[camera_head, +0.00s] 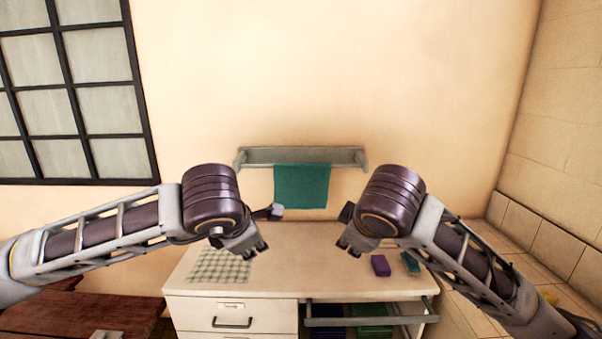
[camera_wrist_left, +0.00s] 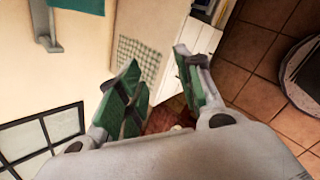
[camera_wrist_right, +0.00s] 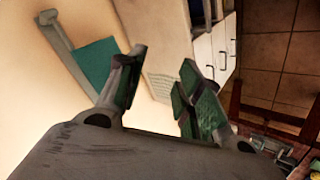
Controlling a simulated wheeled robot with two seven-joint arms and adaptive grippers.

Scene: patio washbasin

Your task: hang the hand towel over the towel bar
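The towel also shows in the right wrist view (camera_wrist_right: 96,62) and partly in the left wrist view (camera_wrist_left: 82,5). My left gripper (camera_wrist_left: 157,58) is open, with nothing between its green-padded fingers. My right gripper (camera_wrist_right: 163,58) is also open and empty. In the head view both grippers are below the bar, one on each side of the towel and apart from it.
A white cabinet (camera_head: 232,304) with drawers stands below. A checked cloth (camera_head: 219,266), a purple block (camera_head: 380,265) and a small teal item (camera_head: 411,262) lie on its top. Folded blue and green items sit in the lower open shelf. A barred window (camera_head: 75,90) is at left.

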